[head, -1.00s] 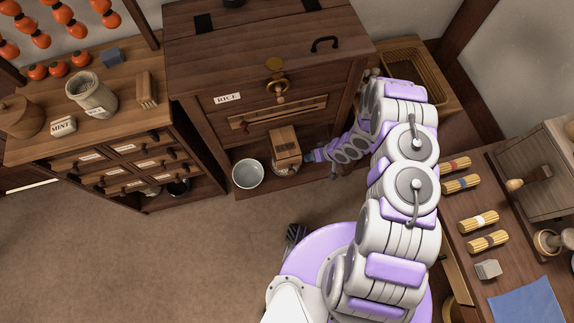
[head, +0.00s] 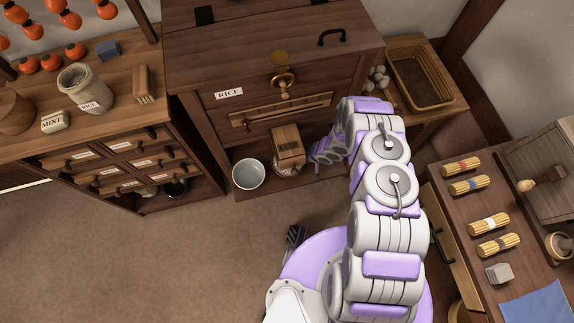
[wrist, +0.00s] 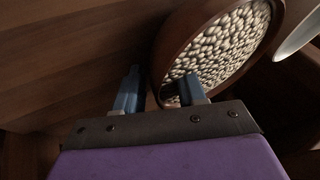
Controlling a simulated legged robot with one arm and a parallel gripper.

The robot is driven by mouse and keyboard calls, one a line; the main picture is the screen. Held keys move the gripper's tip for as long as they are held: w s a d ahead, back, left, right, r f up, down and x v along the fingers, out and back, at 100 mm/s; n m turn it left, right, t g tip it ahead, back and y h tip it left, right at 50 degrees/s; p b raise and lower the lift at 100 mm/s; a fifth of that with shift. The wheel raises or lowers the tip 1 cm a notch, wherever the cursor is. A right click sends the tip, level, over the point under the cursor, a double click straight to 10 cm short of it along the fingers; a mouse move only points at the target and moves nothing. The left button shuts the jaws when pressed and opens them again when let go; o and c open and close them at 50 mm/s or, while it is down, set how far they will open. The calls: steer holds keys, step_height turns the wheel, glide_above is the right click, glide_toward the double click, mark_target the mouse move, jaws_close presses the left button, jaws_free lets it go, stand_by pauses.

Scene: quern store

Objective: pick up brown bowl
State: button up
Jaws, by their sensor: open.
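The brown bowl (wrist: 172,42) is round and full of pale, bean-like pieces. In the head view, a little of the bowl (head: 287,171) shows below a wooden box, on the low shelf of the rice chest. My gripper (wrist: 160,92) is open, with two blue fingers. In the wrist view the near left part of the bowl's rim lies between the fingertips; I cannot tell whether they touch it. In the head view my gripper is hidden by the wooden box and my arm.
A pale grey bowl (head: 248,174) stands just left of the brown bowl. The wooden box (head: 287,145) juts out close above it. The rice chest (head: 240,120) rises behind. A side table with a basket (head: 420,80) stands right. The floor in front is clear.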

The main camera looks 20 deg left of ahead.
steer(key=shift+d+r, duration=0.1)
steer(key=shift+d, duration=0.2)
steer(key=c, duration=0.4)
steer(key=shift+a, duration=0.15)
jaws_close()
